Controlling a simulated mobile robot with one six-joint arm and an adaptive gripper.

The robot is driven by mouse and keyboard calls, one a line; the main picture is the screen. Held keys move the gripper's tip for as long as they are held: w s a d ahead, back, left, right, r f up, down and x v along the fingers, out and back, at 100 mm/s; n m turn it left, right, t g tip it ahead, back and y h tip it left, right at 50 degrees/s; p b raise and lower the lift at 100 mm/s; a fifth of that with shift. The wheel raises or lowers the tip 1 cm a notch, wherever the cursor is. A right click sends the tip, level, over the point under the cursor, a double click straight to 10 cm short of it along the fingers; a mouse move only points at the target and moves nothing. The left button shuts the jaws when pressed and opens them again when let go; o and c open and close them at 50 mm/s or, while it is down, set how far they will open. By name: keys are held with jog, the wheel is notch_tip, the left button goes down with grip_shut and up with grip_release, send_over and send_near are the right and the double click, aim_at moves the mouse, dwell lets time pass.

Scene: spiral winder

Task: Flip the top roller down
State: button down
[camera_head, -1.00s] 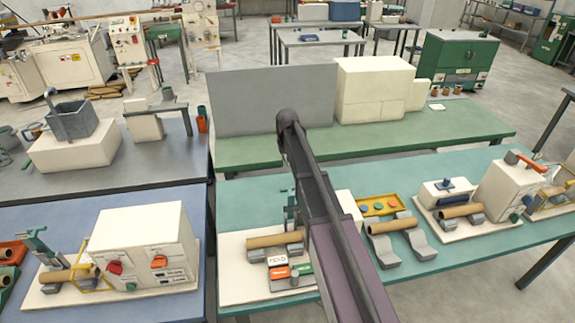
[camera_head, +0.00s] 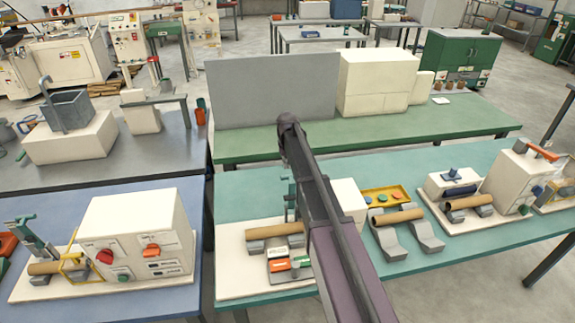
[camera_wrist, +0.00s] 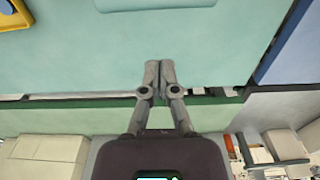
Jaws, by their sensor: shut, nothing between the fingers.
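My gripper (camera_wrist: 159,70) shows in the wrist view with its fingertips together, nothing between them, above the teal table (camera_wrist: 110,55). In the head view my arm hides it. The centre station on the teal table has a brown tube (camera_head: 275,231) on grey supports and a green upright (camera_head: 291,190), partly covered by my arm. The left station has a brown tube (camera_head: 44,268), a green bracket (camera_head: 35,237) and a yellow guard (camera_head: 72,262) beside a white control box (camera_head: 140,240). I cannot make out which part is the top roller.
A yellow tray (camera_head: 367,195) and another tube (camera_head: 397,216) on curved grey supports lie right of my arm. Further right stands a white machine (camera_head: 515,180). A grey panel (camera_head: 270,88) and cream boxes (camera_head: 378,80) stand on the green table behind.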

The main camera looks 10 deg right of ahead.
jog(key=shift+s, duration=1.9)
jog(key=shift+s+a, duration=0.1)
jog(key=shift+a, duration=0.05)
